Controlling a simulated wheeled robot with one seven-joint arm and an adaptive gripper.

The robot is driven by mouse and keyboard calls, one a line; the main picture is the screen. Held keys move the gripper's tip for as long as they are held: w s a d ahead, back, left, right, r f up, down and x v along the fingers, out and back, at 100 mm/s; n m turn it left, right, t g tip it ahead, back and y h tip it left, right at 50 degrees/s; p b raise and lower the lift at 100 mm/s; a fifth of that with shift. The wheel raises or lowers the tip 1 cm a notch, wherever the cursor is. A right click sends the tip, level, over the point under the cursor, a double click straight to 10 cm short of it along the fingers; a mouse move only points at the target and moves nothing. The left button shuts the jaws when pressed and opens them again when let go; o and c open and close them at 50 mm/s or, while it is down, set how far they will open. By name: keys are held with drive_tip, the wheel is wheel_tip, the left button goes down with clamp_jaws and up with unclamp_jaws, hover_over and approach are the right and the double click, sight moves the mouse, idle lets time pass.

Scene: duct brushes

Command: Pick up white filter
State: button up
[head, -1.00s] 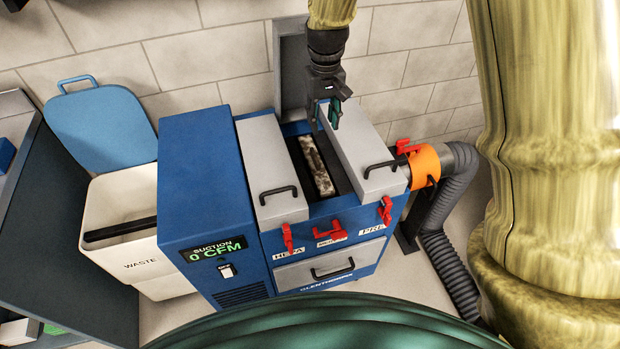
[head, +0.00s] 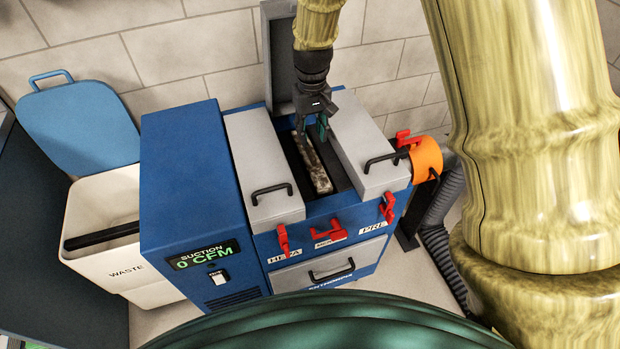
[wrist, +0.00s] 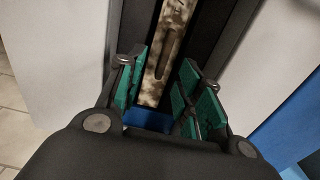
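A dirty white filter (head: 314,167), blotched brown, lies in the open middle slot of the blue machine (head: 196,190). It also shows in the wrist view (wrist: 168,50), running away from between my fingers. My gripper (head: 313,130) points down over the back part of the slot. In the wrist view its green-padded fingers (wrist: 160,95) stand apart on either side of the filter's near end. Nothing is clearly held. I cannot tell whether the pads are level with the filter or still above it.
Grey lids with black handles (head: 266,165) (head: 372,155) flank the slot, and the middle lid (head: 280,45) stands raised behind it. Red latches (head: 327,234) line the front. A white waste bin (head: 105,215) with a blue lid stands left. An orange collar and hose (head: 427,160) are at right.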

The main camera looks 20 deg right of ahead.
sight(310, 150)
drive_tip(key=shift+s+a+f, duration=0.1)
drive_tip(key=shift+s+f, duration=0.1)
drive_tip(key=shift+f, duration=0.8)
drive_tip(key=shift+a+f+p, duration=0.15)
drive_tip(key=shift+f+p, duration=0.15)
drive_tip(key=shift+f, duration=1.65)
clamp_jaws()
